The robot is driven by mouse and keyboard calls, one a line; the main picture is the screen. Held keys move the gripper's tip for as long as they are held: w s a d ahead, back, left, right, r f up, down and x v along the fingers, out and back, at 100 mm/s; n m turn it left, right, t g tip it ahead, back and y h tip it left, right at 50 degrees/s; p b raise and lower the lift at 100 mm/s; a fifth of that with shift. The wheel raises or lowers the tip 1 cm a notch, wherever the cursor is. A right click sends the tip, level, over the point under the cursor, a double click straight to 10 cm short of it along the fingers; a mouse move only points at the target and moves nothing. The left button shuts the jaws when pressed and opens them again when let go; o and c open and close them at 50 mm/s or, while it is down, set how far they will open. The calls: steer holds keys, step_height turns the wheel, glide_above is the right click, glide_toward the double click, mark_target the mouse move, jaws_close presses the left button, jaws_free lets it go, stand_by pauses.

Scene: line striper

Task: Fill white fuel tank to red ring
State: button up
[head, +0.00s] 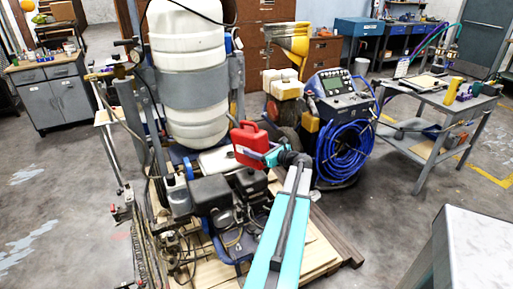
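A red fuel can (248,143) is in the middle of the head view, above the line striper's engine. My gripper (268,156) is at the can's right side and appears shut on it; the fingertips are partly hidden. A small white tank (218,159) is just below and left of the can, on the machine. The can overlaps its right end in the picture, and I cannot tell whether they touch. I cannot make out a red ring or the fuel level. The can's spout is not clear.
A tall white tank (187,85) in a grey strap stands behind on the striper. A dark engine (211,194) is below the can. A blue hose coil (345,150) and grey workbench (435,100) stand right. Open floor lies at front left.

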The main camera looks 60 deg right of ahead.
mark_target(263, 144)
steer(key=shift+s+a+r+g+y+p, duration=0.15)
steer(key=shift+s+r+g+p, duration=0.4)
steer(key=shift+p, duration=1.2)
steer(key=shift+s+a+r+g+y+p, duration=0.1)
steer(key=shift+s+r+g+y+p, duration=0.15)
steer(key=shift+g+p, duration=1)
steer(key=shift+s+a+r+g+y+p, duration=0.1)
steer(key=shift+s+r+g+y+p, duration=0.2)
steer(key=shift+p, duration=1.9)
steer(key=shift+s+r+g+y+p, duration=0.1)
steer(key=shift+r+g+p, duration=0.3)
steer(key=shift+p, duration=1.75)
stand_by(0.7)
